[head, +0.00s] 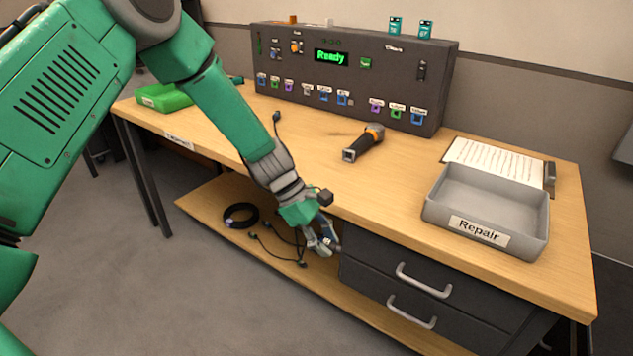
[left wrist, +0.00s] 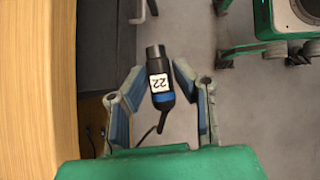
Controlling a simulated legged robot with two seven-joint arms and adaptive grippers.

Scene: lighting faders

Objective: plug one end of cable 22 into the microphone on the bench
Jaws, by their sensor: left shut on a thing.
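The microphone (head: 362,143) lies on the bench top, black with an orange band, its square end toward the front edge. My left gripper (head: 328,246) is in front of the bench, beside the drawers and below the top's edge. In the left wrist view my left gripper (left wrist: 160,100) is shut on a black cable plug (left wrist: 158,82) with a white label reading 22 and a blue band. The plug sticks out past the fingertips. Its cord trails off between the fingers. The plug is apart from the microphone. My right gripper is out of view.
A grey Repair tray (head: 484,207) and a clipboard (head: 495,162) stand at the right. A dark panel (head: 350,78) with sockets and a Ready display stands at the back. Other cables (head: 241,215) lie on the lower shelf. A green tray (head: 164,98) sits at the left.

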